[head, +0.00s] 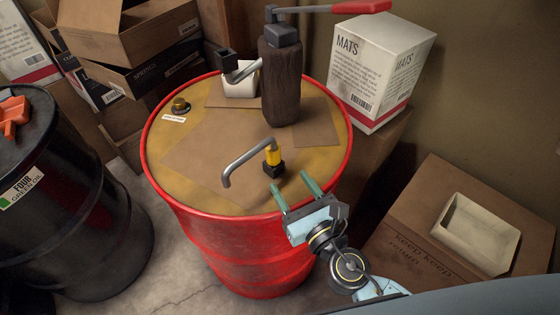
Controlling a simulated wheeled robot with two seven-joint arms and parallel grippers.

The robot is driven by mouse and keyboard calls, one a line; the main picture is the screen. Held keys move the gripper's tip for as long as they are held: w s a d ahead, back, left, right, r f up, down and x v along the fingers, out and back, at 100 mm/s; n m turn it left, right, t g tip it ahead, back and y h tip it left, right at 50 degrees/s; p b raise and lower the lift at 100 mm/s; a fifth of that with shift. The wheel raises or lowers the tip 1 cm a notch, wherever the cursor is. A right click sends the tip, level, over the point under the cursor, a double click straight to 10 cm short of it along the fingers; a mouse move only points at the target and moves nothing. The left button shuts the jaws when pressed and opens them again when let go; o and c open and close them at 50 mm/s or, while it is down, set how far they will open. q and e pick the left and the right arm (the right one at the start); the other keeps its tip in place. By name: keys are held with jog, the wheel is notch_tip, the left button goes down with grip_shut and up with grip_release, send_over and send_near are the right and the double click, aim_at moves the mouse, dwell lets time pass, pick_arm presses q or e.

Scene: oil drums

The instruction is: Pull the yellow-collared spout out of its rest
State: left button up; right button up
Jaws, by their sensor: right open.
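The spout is a bent grey tube (244,157) with a yellow collar (273,152). Its collar stands upright in a small black rest (273,168) on top of the red drum (240,235). The tube arcs to the left and its free end hangs low over the drum top. My right gripper (291,182) is open, with its two green fingers pointing toward the rest from the front right. It looks close to the rest but apart from the spout, with nothing between the fingers. My left gripper is not in view.
A dark pump (281,85) with a red handle (362,7) stands behind the spout; its grey outlet reaches left over a white container (240,86). A black drum (85,210) stands left. Boxes, including a white MATS box (378,70), and a pale tray (475,232) lie around.

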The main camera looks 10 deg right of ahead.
aim_at(274, 139)
jog(key=x, duration=1.1)
jog(key=shift+w+p, duration=0.2)
jog(key=shift+p, duration=0.15)
grip_shut()
jog(key=shift+r+p, duration=1.5)
jog(key=shift+p, duration=0.05)
jog(key=shift+r, duration=0.15)
jog(key=shift+r+p, duration=0.55)
jog(key=shift+p, duration=0.15)
jog(key=shift+r+p, duration=0.8)
jog(key=shift+p, duration=0.05)
